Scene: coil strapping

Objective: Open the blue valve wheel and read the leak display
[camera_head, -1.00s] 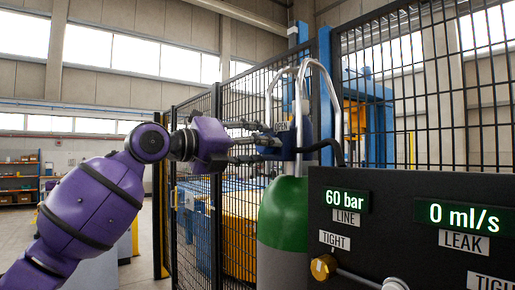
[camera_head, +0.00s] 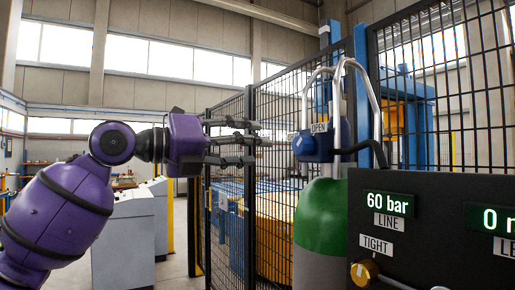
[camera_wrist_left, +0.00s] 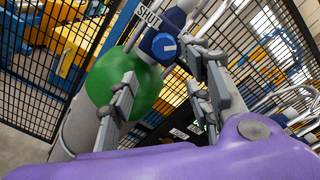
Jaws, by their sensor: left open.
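The blue valve wheel (camera_head: 312,147) sits atop a green and grey cylinder (camera_head: 322,218), with an OPEN label above it. In the left wrist view the blue wheel (camera_wrist_left: 160,45) lies just beyond and between the fingertips, near a SHUT label (camera_wrist_left: 149,15). My left gripper (camera_head: 260,150) is open and empty, a short gap to the left of the wheel; its fingers also show in the left wrist view (camera_wrist_left: 160,66). The leak display (camera_head: 497,220) is cut off at the right edge; only "0 m" shows. My right gripper is not in view.
A line display (camera_head: 387,204) reads 60 bar on the black panel (camera_head: 440,255), with a TIGHT label and a brass knob (camera_head: 364,272) below. Silver guard bars (camera_head: 337,85) arch over the valve. Mesh fencing (camera_head: 275,195) stands behind. A grey cabinet (camera_head: 128,240) is at left.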

